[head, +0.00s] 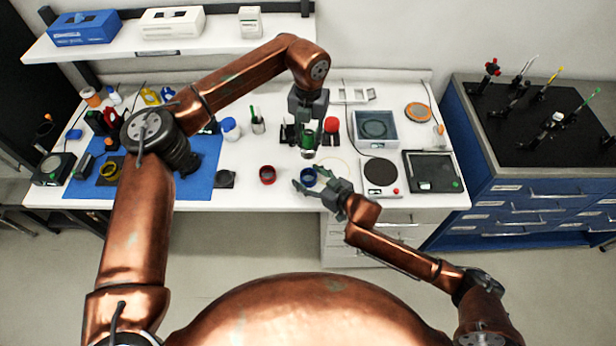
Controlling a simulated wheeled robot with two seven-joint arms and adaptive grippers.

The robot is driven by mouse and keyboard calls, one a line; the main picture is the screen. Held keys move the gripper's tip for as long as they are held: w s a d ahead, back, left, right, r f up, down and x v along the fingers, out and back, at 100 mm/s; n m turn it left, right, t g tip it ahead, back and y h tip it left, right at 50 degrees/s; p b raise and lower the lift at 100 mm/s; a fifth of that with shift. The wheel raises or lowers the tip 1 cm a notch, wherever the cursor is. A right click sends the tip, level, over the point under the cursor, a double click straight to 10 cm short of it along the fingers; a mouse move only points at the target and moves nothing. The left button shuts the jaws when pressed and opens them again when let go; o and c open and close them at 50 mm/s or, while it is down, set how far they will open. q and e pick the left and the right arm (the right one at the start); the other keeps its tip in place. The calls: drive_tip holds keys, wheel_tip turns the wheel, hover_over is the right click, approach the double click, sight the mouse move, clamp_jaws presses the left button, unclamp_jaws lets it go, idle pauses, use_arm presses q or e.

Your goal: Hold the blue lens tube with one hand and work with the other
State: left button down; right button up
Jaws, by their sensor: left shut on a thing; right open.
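The blue lens tube (308,178) is a short blue ring with a dark opening. It appears upright on the white bench near the front edge. My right gripper (311,180) is open, its two fingers spread on either side of the tube; whether they touch it I cannot tell. My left gripper (306,150) points down just behind and above the tube. It is shut on a small pale thing (303,165), largely hidden by the fingers, so I cannot tell what it is.
A red ring-like tube (267,175) stands to the left. A red-topped item (331,125) stands close behind. To the right are a round dark plate (380,171) and a black-topped device (432,171). A blue mat (205,180) with several items covers the left.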

sight(309, 133)
drive_tip(key=c, duration=1.3)
use_arm(q)
drive_tip(key=shift+r, duration=0.1)
idle(3.1)
drive_tip(key=shift+r, duration=2.45)
use_arm(e)
drive_tip(key=o, duration=1.3)
